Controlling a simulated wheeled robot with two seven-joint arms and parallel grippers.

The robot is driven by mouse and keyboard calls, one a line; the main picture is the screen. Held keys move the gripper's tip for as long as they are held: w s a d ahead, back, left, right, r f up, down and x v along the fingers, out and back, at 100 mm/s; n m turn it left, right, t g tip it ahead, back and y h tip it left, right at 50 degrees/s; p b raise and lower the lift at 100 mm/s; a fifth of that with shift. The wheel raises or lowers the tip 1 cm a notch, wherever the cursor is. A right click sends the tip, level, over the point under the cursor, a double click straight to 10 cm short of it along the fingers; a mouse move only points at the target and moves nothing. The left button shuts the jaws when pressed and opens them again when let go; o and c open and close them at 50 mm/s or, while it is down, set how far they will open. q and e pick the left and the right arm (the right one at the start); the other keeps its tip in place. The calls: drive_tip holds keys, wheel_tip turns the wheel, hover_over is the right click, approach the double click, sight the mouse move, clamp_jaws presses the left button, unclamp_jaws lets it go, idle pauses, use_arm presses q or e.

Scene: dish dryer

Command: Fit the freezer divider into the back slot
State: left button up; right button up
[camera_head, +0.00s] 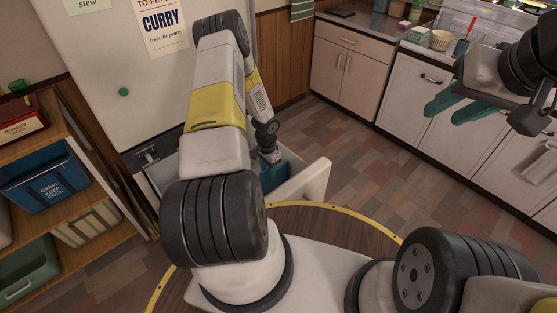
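The freezer drawer (312,184) is pulled out at the bottom of the white fridge, its pale front panel facing right. My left arm reaches down over it, and my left gripper (271,160) is at the drawer's interior. A blue-teal shape (274,178) shows just below the gripper's wrist; I cannot tell whether it is the divider or the gripper's fingers. The back slot and much of the drawer's inside are hidden behind my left arm. My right gripper (459,107) is raised at the upper right, its teal fingers apart, with nothing between them.
A shelf unit with a blue cooler box (48,186), a red box (18,120) and a green bin (28,272) stands at the left. White cabinets (350,68) and a counter with a cup (441,40) line the right. Open tiled floor (350,160) lies between.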

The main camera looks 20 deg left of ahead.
sight(267, 176)
use_arm(q)
drive_tip(key=f, duration=0.4)
drive_tip(key=shift+s+a, duration=0.15)
drive_tip(key=shift+a, duration=0.05)
clamp_jaws()
idle(1.2)
